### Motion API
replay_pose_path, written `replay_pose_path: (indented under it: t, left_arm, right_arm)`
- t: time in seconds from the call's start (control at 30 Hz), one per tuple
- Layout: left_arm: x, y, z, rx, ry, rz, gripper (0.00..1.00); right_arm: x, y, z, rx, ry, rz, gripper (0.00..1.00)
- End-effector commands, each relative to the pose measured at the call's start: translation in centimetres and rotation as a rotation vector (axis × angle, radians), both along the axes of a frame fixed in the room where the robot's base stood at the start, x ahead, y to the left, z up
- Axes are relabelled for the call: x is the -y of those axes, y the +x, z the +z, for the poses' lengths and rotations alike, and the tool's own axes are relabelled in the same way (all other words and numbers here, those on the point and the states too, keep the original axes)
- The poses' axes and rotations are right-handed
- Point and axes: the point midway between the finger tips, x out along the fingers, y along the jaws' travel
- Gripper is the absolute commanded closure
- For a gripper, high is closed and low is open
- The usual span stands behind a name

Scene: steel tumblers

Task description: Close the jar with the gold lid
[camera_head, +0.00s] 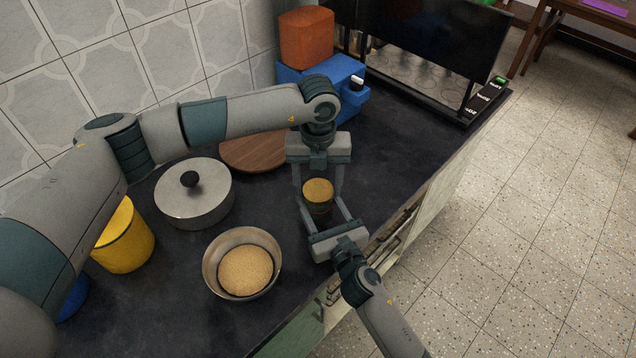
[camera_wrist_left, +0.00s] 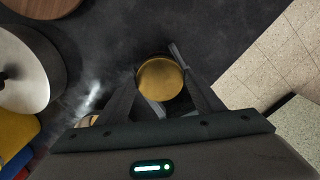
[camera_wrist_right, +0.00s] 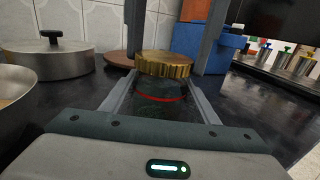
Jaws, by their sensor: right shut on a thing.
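The jar (camera_wrist_right: 160,100) is dark and see-through with a red line around it. It stands upright on the dark counter. The ridged gold lid (camera_wrist_right: 164,65) sits on top of its mouth; I cannot tell whether it is threaded on. The lid also shows in the head view (camera_head: 318,190) and from above in the left wrist view (camera_wrist_left: 160,79). My right gripper (camera_head: 322,212) is shut on the jar's body from the front, below the lid. My left gripper (camera_head: 318,188) points down over the lid, its fingers open on either side with a gap showing.
A steel bowl (camera_head: 212,270) and a lidded steel pot (camera_head: 195,207) stand to the left. A wooden board (camera_head: 255,152), a blue box (camera_head: 345,72) and an orange block (camera_head: 306,37) are behind. A yellow container (camera_head: 125,242) is far left. The counter's front edge lies close on the right.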

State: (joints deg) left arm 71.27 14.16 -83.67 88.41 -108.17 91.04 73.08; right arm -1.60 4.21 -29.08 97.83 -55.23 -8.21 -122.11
Motion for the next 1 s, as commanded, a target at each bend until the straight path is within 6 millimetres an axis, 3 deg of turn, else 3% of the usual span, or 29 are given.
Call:
replay_pose_path:
  t: [0.2,0.37,1.0]
  left_arm:
    - [-0.01,0.02,0.03,0.000,0.000,-0.023,0.66]
    - [-0.01,0.05,0.06,0.001,0.000,-0.164,0.66]
    - [-0.02,0.05,0.00,0.001,0.000,-1.165,0.66]
  right_arm:
    - [0.00,0.00,-0.01,0.000,0.000,0.000,1.00]
    - [0.01,0.00,0.00,0.000,0.000,0.000,1.00]
    - [0.00,-0.01,-0.02,0.000,0.000,0.000,1.00]
